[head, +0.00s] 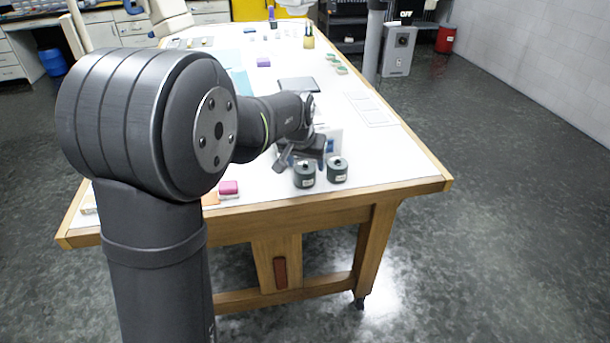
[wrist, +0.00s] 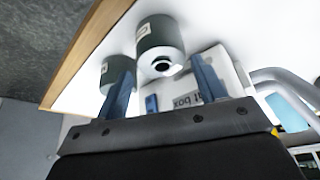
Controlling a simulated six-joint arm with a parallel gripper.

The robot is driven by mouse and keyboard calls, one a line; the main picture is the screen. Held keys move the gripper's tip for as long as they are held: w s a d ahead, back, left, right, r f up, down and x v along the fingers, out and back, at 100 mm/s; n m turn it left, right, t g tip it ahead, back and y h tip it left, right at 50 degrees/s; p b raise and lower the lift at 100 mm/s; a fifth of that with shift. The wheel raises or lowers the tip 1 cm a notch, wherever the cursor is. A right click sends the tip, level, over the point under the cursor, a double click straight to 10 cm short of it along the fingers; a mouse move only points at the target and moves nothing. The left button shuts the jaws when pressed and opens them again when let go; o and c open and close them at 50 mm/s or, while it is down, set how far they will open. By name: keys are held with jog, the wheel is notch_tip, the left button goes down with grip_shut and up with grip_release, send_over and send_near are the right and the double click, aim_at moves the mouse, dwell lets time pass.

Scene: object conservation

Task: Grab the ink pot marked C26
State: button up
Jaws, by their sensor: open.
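Two dark grey-green ink pots with pale labels stand upright side by side near the table's front edge. In the head view one is the left pot (head: 304,177) and the other the right pot (head: 337,171). The wrist view shows a nearer pot (wrist: 160,42) and a farther pot (wrist: 115,72); the label marks are too small to read in either view. My gripper (head: 302,157) is open just behind and above the pots. In the wrist view my gripper (wrist: 164,86) has its blue fingers spread, with nothing held between them.
A white box (wrist: 205,95) with partly hidden lettering stands close behind my gripper.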

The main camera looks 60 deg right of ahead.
aim_at(305, 166)
jog(key=x, duration=0.5)
jog(key=shift+w+a+f, duration=0.1)
jog(key=shift+a+f, duration=0.05)
jog(key=shift+a, duration=0.05)
jog(key=shift+c, duration=0.2)
jog(key=c, duration=0.7)
jog(key=shift+c, duration=0.2)
